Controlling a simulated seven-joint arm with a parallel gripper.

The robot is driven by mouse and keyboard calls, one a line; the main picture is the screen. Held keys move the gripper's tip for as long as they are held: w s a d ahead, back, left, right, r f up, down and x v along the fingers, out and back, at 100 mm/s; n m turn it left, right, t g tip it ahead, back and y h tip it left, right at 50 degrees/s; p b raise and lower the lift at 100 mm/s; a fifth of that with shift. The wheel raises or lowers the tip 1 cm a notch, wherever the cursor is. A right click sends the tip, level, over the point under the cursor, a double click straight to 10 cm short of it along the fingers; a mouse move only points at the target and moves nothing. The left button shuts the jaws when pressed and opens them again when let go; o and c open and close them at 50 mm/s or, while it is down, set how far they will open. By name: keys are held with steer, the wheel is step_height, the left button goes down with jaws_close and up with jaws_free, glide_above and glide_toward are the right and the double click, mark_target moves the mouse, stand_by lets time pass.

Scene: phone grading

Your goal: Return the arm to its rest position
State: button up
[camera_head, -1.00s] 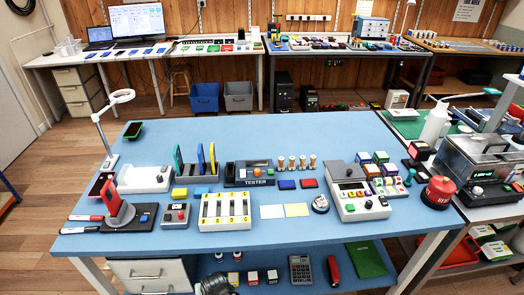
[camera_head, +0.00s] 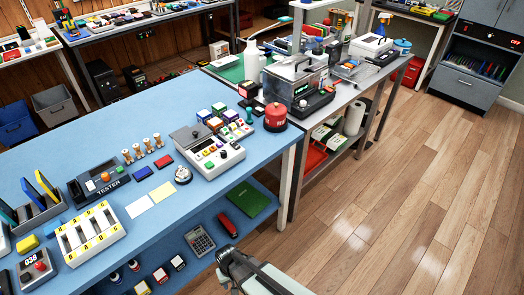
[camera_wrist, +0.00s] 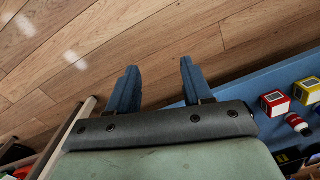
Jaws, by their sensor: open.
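My gripper (camera_wrist: 160,88) shows in the wrist view with its two blue fingers apart and nothing between them. It points out over the wooden floor. In the head view part of my arm (camera_head: 250,272) shows at the bottom, in front of the blue workbench (camera_head: 120,122). The fingertips cannot be made out in the head view. My gripper touches nothing that I can see.
The workbench's lower shelf (camera_wrist: 232,85) shows at right in the wrist view, with small red and yellow boxes (camera_wrist: 273,103). A grey side bench (camera_head: 345,92) stands behind. The wooden floor (camera_head: 400,215) at right is clear.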

steer(key=s+d+f+m+g+h, duration=0.1)
steer(key=s+d, duration=0.1)
steer(key=d, duration=0.6)
steer(key=s+d+f+m+g, duration=0.1)
steer(key=d+m, duration=0.1)
steer(key=d, duration=0.7)
steer(key=s+d+m+g+y, duration=0.1)
steer(key=s+d+g, duration=0.3)
steer(key=s+d, duration=0.6)
steer(key=d+r+m, duration=0.1)
steer(key=d, duration=0.1)
steer(key=shift+s+d+m, duration=0.35)
steer(key=shift+m, duration=0.05)
